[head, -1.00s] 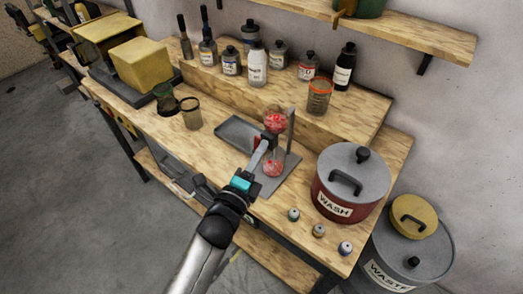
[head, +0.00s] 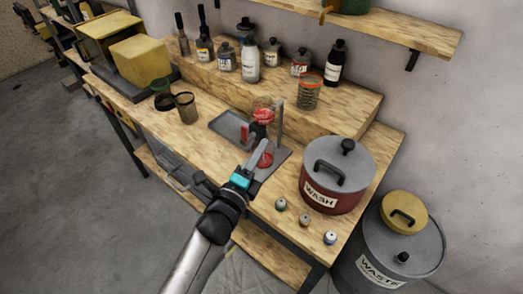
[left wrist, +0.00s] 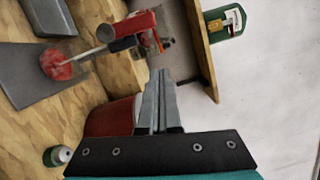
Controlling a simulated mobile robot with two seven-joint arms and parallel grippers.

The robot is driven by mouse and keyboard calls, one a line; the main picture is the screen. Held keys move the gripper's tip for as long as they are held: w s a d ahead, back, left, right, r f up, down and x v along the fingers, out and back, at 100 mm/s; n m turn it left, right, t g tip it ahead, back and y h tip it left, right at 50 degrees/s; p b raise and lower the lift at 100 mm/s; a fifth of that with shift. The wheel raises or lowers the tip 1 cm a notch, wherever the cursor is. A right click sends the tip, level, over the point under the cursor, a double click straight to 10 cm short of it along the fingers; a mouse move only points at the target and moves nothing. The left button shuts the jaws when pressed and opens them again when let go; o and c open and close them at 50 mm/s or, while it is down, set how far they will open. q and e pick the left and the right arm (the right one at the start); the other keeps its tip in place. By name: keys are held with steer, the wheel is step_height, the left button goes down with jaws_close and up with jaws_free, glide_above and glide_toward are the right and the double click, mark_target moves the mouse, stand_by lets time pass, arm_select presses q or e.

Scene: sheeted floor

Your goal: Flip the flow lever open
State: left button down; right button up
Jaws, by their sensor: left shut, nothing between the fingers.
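The dispenser has a grey upright stand (head: 279,125) on a grey base, with a clear red-filled vessel (head: 264,110) above and another red-filled vessel (head: 264,160) low down. A red lever (head: 246,133) stands upright at its left side. In the left wrist view, turned on its side, a red part (left wrist: 138,22) and the lower vessel (left wrist: 60,65) show at upper left. My left gripper (head: 262,147) is shut and empty, in front of the dispenser, with its tip right of the lever and overlapping the lower vessel in view. Contact cannot be told. My right gripper is not in view.
Several small capped pots line the front edge. A grey tray (head: 229,124) lies left of the dispenser. Labelled bottles stand on the raised step (head: 310,118) behind. A WASTE drum (head: 400,245) stands at lower right.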

arm_select(q)
steer(key=v, duration=0.9)
steer(key=shift+s+a+b, duration=0.2)
steer(key=shift+a+b, duration=0.15)
steer(key=shift+b, duration=0.05)
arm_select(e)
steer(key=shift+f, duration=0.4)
